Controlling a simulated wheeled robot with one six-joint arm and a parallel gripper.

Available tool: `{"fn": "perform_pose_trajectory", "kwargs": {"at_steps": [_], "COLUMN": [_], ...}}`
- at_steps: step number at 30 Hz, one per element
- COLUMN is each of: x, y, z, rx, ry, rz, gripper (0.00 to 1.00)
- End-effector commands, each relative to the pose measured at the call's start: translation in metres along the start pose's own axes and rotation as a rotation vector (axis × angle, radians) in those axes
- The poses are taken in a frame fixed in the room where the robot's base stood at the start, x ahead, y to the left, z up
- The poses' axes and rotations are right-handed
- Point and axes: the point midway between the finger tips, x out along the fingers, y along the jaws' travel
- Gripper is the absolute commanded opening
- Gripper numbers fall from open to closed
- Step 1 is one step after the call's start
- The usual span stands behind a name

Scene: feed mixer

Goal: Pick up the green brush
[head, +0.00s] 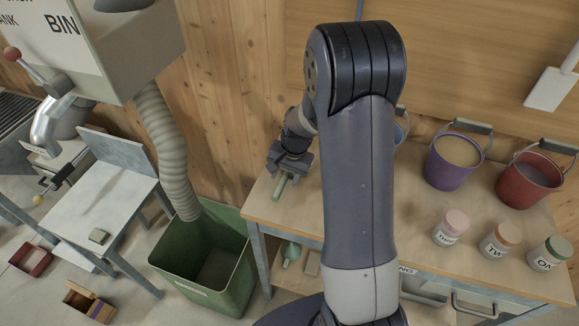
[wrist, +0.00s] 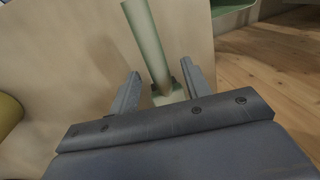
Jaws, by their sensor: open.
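The green brush (head: 281,187) lies at the left end of the wooden table, partly hidden by my gripper (head: 289,163). In the wrist view, its pale green handle (wrist: 148,45) runs from the top edge down to a wider block between my two fingers. My gripper (wrist: 160,83) is open, with one finger on each side of the brush and gaps showing beside it. Whether the fingers touch it lower down is hidden.
The table (head: 420,236) also holds a purple bucket (head: 452,165), a red bucket (head: 528,182) and three lidded jars. A green bin (head: 205,265) stands left of the table. A green object (head: 291,252) sits on the shelf below.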

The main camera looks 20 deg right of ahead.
Motion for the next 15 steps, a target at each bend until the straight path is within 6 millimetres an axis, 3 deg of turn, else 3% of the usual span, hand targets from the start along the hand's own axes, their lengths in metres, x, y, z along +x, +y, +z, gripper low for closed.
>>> {"fn": "perform_pose_trajectory", "kwargs": {"at_steps": [6,15], "x": [0.019,0.021], "y": [0.000,0.000], "z": [0.000,0.000], "rx": [-0.001,-0.001], "ry": [-0.001,0.001], "rz": [0.001,-0.001], "gripper": [0.46,0.43]}}
